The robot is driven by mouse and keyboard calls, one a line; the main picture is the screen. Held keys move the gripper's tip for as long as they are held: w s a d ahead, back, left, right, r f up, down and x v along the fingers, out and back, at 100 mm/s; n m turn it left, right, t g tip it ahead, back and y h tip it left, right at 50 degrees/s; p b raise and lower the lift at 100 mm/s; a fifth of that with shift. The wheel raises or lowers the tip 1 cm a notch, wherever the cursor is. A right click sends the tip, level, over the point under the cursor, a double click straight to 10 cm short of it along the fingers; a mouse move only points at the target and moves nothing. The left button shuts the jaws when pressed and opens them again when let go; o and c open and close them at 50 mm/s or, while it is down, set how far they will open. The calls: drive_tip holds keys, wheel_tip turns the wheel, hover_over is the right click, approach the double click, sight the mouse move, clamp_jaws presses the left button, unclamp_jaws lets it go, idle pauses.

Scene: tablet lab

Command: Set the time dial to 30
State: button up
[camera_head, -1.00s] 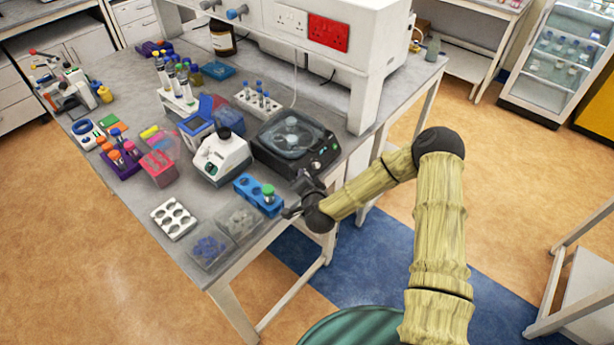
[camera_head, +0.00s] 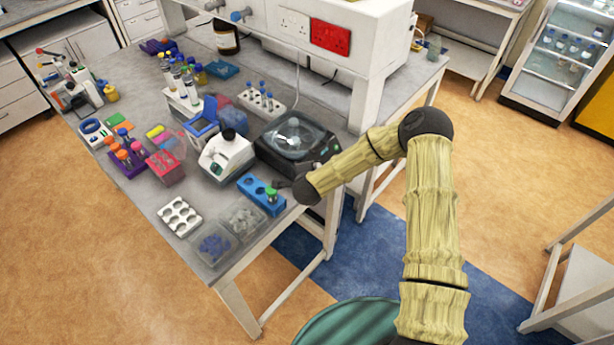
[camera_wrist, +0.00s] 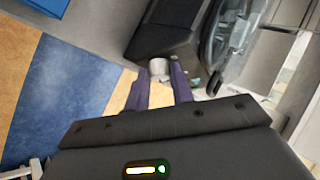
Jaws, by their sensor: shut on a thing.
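The black device with a round clear lid (camera_head: 290,138) stands near the front edge of the bench. In the wrist view its dark panel (camera_wrist: 162,38) and part of the lid (camera_wrist: 228,40) show. A silvery dial knob (camera_wrist: 158,66) sticks out of the panel. My gripper (camera_wrist: 160,74) has one finger on each side of this knob and is shut on it. In the head view the knob and fingertips are hidden by my arm's end. The dial's marks and setting cannot be read.
A clear box (camera_head: 241,217) lies near the front edge. The floor to the right of the bench is open.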

drive_tip(key=shift+w+d, duration=0.1)
drive_tip(key=o, duration=1)
drive_tip(key=shift+r, duration=0.1)
drive_tip(key=b+v, duration=0.3)
drive_tip(key=v, duration=1.4)
drive_tip(key=shift+s+b, duration=0.25)
drive_tip(key=shift+b, duration=0.15)
